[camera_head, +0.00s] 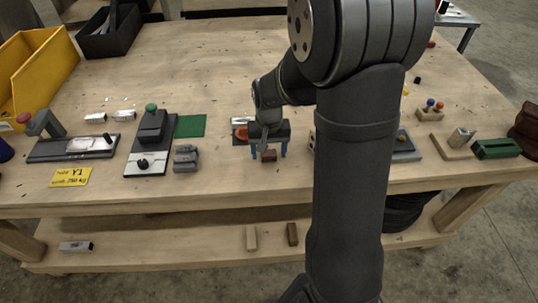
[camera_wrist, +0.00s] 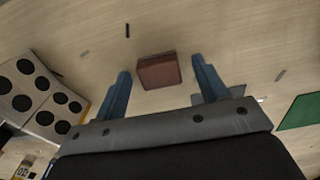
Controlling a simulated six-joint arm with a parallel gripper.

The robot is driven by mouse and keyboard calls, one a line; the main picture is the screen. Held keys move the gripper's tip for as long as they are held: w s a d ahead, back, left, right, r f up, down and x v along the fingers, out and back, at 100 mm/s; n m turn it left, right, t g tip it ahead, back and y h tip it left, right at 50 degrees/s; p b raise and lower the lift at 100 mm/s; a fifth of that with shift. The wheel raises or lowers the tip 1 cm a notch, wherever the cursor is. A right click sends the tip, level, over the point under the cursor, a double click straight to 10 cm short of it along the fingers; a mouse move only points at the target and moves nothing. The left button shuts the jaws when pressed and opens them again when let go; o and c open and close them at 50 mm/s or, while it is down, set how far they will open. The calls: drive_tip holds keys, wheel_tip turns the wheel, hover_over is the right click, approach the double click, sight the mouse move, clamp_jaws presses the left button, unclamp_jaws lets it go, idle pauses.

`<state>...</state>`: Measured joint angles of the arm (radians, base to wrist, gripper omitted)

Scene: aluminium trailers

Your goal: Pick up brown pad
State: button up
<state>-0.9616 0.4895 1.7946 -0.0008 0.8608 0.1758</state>
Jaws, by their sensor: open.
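The brown pad (camera_head: 268,155) is a small reddish-brown block on the wooden table, below my gripper in the head view. In the wrist view the brown pad (camera_wrist: 158,74) lies ahead, in the gap between my two blue fingers, with bare table visible on both sides of it. My gripper (camera_head: 268,150) is open and points down at the table. In the wrist view my gripper (camera_wrist: 161,66) has its fingers apart and empty, with neither seen touching the pad. The height of the fingertips above the table is hard to tell.
A grey block with black holes (camera_wrist: 32,88) stands beside my gripper in the wrist view. A green mat (camera_head: 190,126) and a grey clamp-like part (camera_head: 186,158) lie to the left. A yellow bin (camera_head: 38,72) stands at far left. The table's front edge is close.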

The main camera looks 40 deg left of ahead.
sight(269, 153)
drive_tip(key=shift+c, duration=0.5)
drive_tip(key=c, duration=1)
drive_tip(key=shift+o, duration=0.2)
drive_tip(key=shift+r, duration=0.15)
wheel_tip(269, 153, up, 10)
